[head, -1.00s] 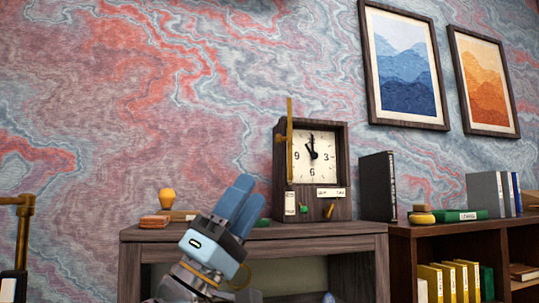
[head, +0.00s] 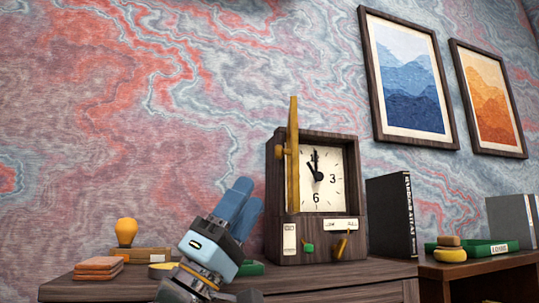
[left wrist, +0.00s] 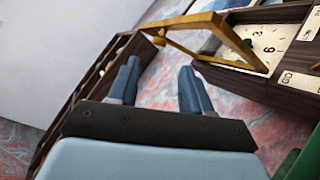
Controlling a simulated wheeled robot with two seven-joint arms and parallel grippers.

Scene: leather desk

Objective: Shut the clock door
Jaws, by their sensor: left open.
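The wooden clock (head: 352,178) stands upright on the desk top, with a white dial. Its brass-framed door (head: 293,155) is hinged at the left of the dial and swung open, seen almost edge-on, with a small knob on it. In the left wrist view the door frame (left wrist: 205,20) juts out from the clock (left wrist: 285,92) above the fingers. My left gripper (head: 243,205) is open and empty, left of the clock and lower than the door, apart from it. Its two blue fingers show spread in the left wrist view (left wrist: 160,88). My right gripper is not in view.
A yellow-knobbed stamp (head: 126,232) and reddish stacked blocks (head: 98,268) sit at the left of the desk (head: 340,286). A dark book (head: 390,216) stands right of the clock. A green book (head: 480,248) lies farther right. A green object (head: 250,268) lies behind my gripper.

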